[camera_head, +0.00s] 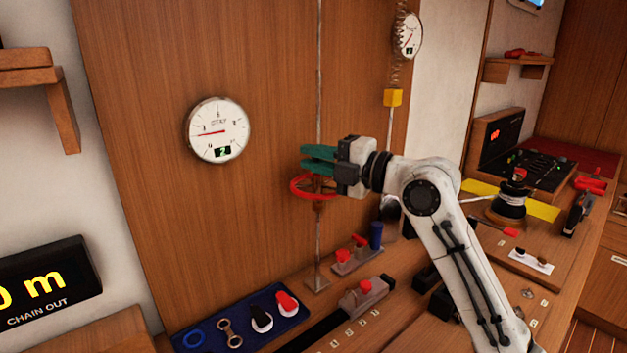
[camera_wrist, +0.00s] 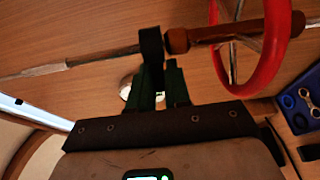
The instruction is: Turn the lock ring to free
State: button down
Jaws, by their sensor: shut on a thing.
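A thin upright rod (camera_head: 319,90) runs in front of the wood panel and carries a red handwheel (camera_head: 300,190). The wheel also shows at the right of the wrist view (camera_wrist: 273,62), with a brown collar (camera_wrist: 178,41) along the rod beside it. My gripper (camera_head: 318,158) reaches in from the right, just above the wheel. Its green fingers are shut around the rod at the collar's upper end, as the wrist view shows (camera_wrist: 160,68). The fingers hide most of what they hold, so the lock ring's outline and any mark on it cannot be read.
A round dial (camera_head: 218,130) is on the panel at left. A spring with a yellow block (camera_head: 392,98) hangs behind my arm. Below are a blue tray (camera_head: 243,330) with shackles and a panel with red and blue knobs (camera_head: 356,259). Space left of the rod is clear.

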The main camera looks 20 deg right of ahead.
jog(key=shift+d+n+g+y+b, duration=0.1)
jog(key=shift+n+g+y+b, duration=0.25)
jog(key=shift+b, duration=0.55)
jog(key=c, duration=1.2)
grip_release()
jog(key=shift+o, duration=0.2)
jog(key=b+v, duration=0.2)
jog(key=v, duration=0.8)
jog(key=shift+s+d, duration=0.25)
jog(key=shift+d, duration=0.05)
